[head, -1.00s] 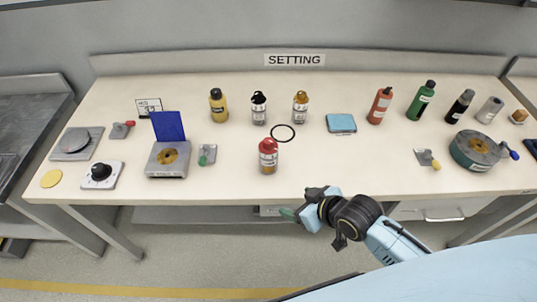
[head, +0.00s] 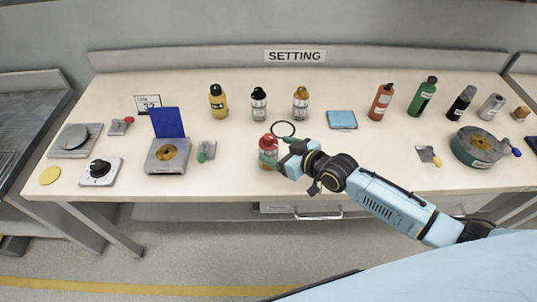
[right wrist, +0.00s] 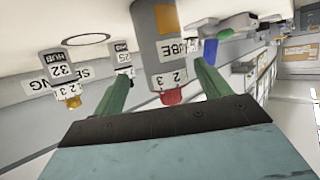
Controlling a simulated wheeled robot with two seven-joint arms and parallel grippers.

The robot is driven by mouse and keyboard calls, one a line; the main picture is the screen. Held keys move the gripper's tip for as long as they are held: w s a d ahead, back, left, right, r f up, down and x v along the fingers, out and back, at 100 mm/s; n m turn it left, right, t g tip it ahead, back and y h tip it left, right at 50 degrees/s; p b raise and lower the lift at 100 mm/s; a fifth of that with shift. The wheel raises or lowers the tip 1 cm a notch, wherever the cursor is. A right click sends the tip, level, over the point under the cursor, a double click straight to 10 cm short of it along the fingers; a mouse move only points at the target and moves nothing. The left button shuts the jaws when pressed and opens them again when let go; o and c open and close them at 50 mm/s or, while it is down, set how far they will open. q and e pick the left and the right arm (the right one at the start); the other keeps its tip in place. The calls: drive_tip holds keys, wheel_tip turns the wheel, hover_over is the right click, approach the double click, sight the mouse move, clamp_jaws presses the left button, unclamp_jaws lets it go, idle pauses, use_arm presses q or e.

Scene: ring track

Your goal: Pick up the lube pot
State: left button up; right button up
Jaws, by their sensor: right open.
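The lube pot (head: 268,152), with a red cap and a white label, stands upright near the table's front edge in the head view. In the right wrist view its label reads "UBE" and the pot (right wrist: 155,25) appears inverted between my fingers, red cap toward me. My right gripper (head: 277,150) is open, with its green fingers on either side of the pot; one finger partly covers it in the head view. I cannot tell whether the fingers touch it. My left gripper is not in view.
A black ring (head: 283,129) lies just behind the pot. Black-capped (head: 259,104) and amber-capped (head: 300,104) bottles stand farther back. A grey block with a blue plate (head: 167,123) and a small green-tipped fixture (head: 207,150) are to the left. Bare table (head: 375,150) lies to the right.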

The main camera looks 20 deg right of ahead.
sight(264, 146)
drive_tip(key=x, duration=0.5)
drive_tip(key=shift+w+a+f+b, duration=0.1)
drive_tip(key=shift+w+a+b, duration=0.05)
drive_tip(key=shift+a+b, duration=0.3)
drive_tip(key=c, duration=1.2)
